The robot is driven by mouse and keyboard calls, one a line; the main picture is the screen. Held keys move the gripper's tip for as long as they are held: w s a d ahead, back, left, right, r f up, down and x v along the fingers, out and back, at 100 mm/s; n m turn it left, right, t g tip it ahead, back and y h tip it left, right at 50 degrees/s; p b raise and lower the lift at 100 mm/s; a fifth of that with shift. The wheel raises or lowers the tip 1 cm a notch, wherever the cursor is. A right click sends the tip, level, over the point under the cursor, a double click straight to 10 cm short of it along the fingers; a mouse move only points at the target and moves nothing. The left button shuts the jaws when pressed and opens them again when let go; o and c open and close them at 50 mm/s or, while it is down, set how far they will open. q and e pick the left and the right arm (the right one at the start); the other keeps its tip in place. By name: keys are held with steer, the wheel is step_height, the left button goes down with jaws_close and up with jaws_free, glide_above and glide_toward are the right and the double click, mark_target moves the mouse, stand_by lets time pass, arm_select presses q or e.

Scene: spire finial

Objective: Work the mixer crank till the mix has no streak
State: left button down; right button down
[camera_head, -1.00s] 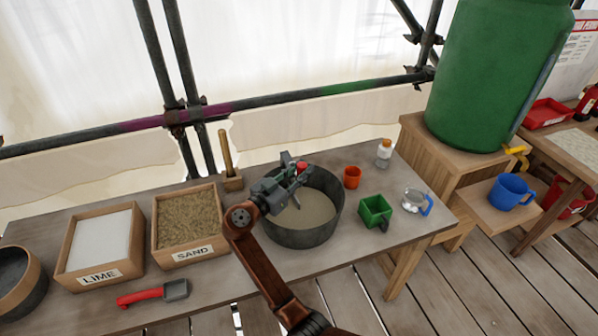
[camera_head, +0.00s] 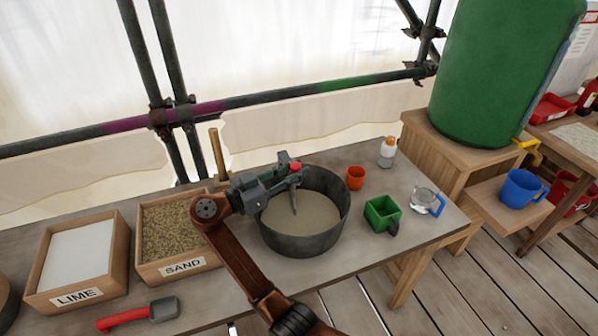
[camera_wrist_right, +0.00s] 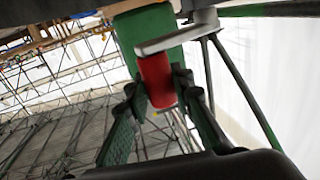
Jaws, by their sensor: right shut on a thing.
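The mixer is a dark round tub (camera_head: 303,243) on the table, with a grey crank over it and a shaft reaching down inside. The mix (camera_head: 318,214) in it looks an even beige; I can make out no streak at this size. My right gripper (camera_head: 288,176) is shut on the red crank knob (camera_head: 296,167) above the tub's back left part. In the right wrist view the red knob (camera_wrist_right: 157,80) stands between both fingers, under the grey crank arm (camera_wrist_right: 178,40). The arm covers part of the tub's left rim. My left gripper is not in view.
Lime (camera_head: 78,255) and sand (camera_head: 170,232) boxes stand left, a red-handled scoop (camera_head: 140,313) in front. An orange cup (camera_head: 355,178), green square measure (camera_head: 381,214), clear jug (camera_head: 424,201) and white bottle (camera_head: 388,152) stand right. A wooden handle (camera_head: 219,155) rises behind.

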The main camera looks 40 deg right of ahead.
stand_by(0.5)
steer(key=c, duration=1.7)
jaws_free()
steer(key=shift+o, duration=0.2)
steer(key=a, duration=1.2)
steer(key=shift+w, duration=0.1)
steer(key=shift+c, duration=0.5)
